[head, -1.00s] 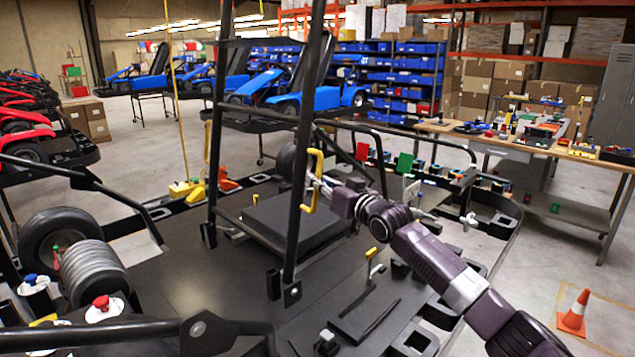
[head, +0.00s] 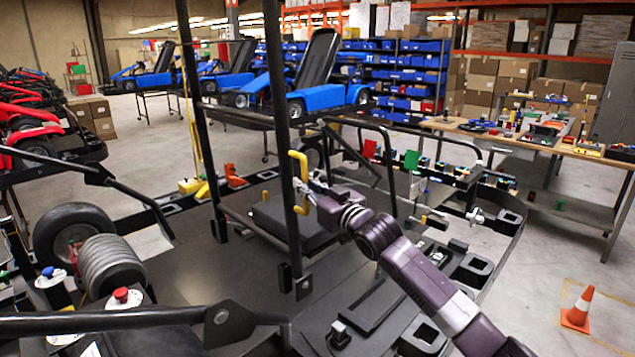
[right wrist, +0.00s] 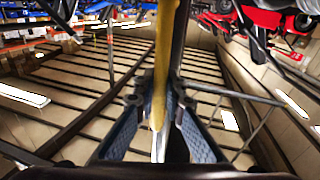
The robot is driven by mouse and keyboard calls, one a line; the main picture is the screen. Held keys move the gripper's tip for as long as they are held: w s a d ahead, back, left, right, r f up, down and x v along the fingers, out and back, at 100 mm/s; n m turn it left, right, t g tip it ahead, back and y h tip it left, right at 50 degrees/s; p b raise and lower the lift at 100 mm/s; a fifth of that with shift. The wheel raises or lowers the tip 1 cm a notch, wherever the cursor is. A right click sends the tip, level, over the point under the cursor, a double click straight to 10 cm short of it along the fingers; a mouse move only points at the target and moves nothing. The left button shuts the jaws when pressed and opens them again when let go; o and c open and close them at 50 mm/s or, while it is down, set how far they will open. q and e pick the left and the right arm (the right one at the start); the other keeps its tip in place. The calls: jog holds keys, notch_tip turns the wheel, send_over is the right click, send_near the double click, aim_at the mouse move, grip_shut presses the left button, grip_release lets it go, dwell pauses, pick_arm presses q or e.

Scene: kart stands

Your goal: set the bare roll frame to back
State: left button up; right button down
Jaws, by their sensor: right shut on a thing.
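The bare roll frame (head: 281,110) is a black tubular frame. It stands on the dark kart deck (head: 225,280), its two posts leaning to the left in the head view. Its top runs out of the picture. A yellow handle (head: 304,207) is fixed to its right post, and this also shows in the right wrist view (right wrist: 164,45). My right gripper (head: 310,189) is shut on the yellow handle, its two blue-grey fingers (right wrist: 160,120) on either side of it in the right wrist view. My left gripper is not in view.
A wheel (head: 70,240) and a ribbed grey cylinder (head: 112,268) sit at the left. A workbench (head: 450,127) with parts stands at the right. An orange cone (head: 578,308) stands on the floor at the lower right. Blue karts (head: 300,97) stand behind.

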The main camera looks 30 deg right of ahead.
jog(key=s+a+f+n+b, duration=0.1)
jog(key=s+a+f+n, duration=0.1)
jog(key=a, duration=0.5)
jog(key=s+a+f+n+t+b, duration=0.1)
jog(key=s+a+f+n+b, duration=0.1)
jog(key=a, duration=0.5)
jog(key=shift+s+a+f+n+y, duration=0.25)
jog(key=shift+s+n+y, duration=0.2)
jog(key=shift+n, duration=0.25)
jog(key=c, duration=2.2)
grip_release()
jog(key=shift+s+f, duration=0.1)
jog(key=shift+f, duration=0.05)
jog(key=shift+o, duration=1.1)
jog(key=shift+a, duration=0.15)
jog(key=v, duration=1.2)
jog(key=shift+s, duration=0.1)
